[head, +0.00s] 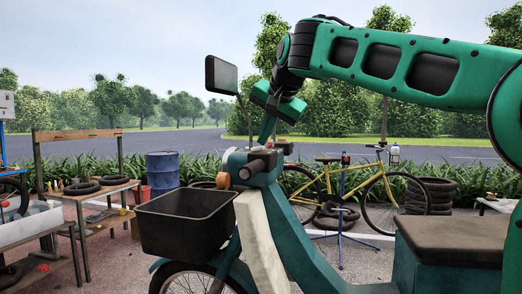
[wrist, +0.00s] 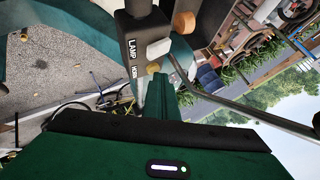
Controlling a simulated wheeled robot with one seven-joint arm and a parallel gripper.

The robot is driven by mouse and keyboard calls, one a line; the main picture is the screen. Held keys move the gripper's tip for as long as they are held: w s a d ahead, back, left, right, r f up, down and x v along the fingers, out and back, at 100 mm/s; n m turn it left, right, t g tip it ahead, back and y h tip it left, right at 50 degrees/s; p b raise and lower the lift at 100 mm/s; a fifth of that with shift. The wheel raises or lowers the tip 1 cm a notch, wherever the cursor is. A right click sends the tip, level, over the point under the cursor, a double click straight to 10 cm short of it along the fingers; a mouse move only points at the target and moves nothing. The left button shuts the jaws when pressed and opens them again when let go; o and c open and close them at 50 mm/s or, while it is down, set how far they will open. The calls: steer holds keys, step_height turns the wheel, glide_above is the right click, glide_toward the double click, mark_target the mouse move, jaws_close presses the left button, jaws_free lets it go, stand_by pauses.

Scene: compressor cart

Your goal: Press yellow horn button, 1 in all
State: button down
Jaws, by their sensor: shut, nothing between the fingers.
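The yellow horn button (wrist: 153,69) shows in the wrist view, small and round, on a black switch housing (wrist: 135,45). The housing carries the labels LAMP and HORN, and a white switch (wrist: 158,48) sits beside the LAMP label. My gripper (wrist: 158,78) is shut and empty, its green fingertips right at the edge of the yellow button; I cannot tell whether they touch it. In the head view my gripper (head: 266,138) points down at the handlebar of a teal scooter (head: 290,225). The button cannot be made out there.
A mirror (head: 221,75) on a stalk rises beside my gripper; its stalk (wrist: 215,103) crosses close by in the wrist view. A black basket (head: 187,222) hangs at the scooter's front. A yellow bicycle (head: 345,180), a blue drum (head: 162,172) and a bench stand behind.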

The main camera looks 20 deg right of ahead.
mark_target(265, 150)
steer(key=shift+r, duration=0.1)
steer(key=shift+w+r, duration=0.1)
steer(key=shift+r, duration=0.65)
steer(key=shift+w+r, duration=0.1)
steer(key=shift+r, duration=2.5)
steer(key=shift+d, duration=0.15)
